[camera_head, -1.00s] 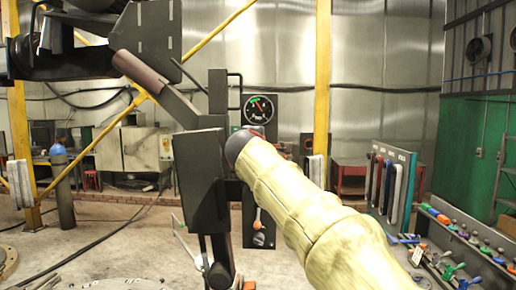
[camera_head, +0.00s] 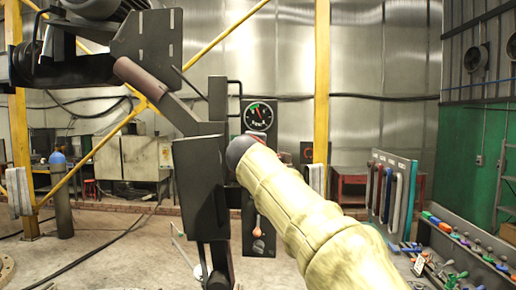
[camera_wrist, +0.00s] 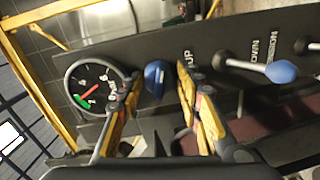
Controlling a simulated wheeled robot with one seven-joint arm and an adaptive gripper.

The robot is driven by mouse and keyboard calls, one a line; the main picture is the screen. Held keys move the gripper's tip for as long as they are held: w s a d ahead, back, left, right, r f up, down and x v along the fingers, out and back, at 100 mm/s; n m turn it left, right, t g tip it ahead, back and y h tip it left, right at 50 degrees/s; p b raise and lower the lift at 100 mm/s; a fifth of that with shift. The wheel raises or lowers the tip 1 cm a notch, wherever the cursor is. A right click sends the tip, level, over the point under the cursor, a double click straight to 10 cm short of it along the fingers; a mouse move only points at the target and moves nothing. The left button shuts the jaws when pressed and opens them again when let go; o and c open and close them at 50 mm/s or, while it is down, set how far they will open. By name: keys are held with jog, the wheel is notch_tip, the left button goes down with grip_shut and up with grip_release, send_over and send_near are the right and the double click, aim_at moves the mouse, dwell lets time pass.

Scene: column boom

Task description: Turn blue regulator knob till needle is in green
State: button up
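The blue regulator knob (camera_wrist: 155,79) shows in the wrist view on the dark panel. My gripper (camera_wrist: 160,78) has one finger on each side of it, with narrow gaps visible between fingertips and knob. The round gauge (camera_wrist: 95,86) is left of the knob. Its red needle points lower left in that view, close to the green band. In the head view the gauge (camera_head: 258,115) sits at the top of the panel, green band at upper left and needle near the top. My arm hides the knob and gripper there.
The panel also carries a lever with a blue ball end (camera_wrist: 281,71) to the right, and an orange-tipped lever (camera_head: 257,230) low down. A grey bench with coloured tools (camera_head: 470,245) and a board with hanging handles (camera_head: 392,190) stand at the right.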

jog(key=shift+o, duration=1.3)
jog(key=shift+r, duration=0.1)
jog(key=s+a+n+h+p, duration=0.1)
jog(key=s+n+p, duration=0.7)
jog(key=n+p, duration=0.8)
jog(key=s+d+f+m+g+h+b, duration=0.1)
jog(key=s+d+f+m+g+b, duration=0.2)
jog(key=d+f, duration=0.7)
jog(key=s+d+f+m+g+h+b, duration=0.2)
jog(key=s+d+f+m+g+b, duration=0.1)
jog(key=s+d+f+m+b, duration=0.5)
jog(key=s+d+f+m, duration=0.3)
jog(key=s+d, duration=0.1)
jog(key=d, duration=0.1)
jog(key=shift+d+h, duration=0.15)
jog(key=shift+h, duration=0.15)
jog(key=shift+s+f+m, duration=0.1)
jog(key=shift+m, duration=0.2)
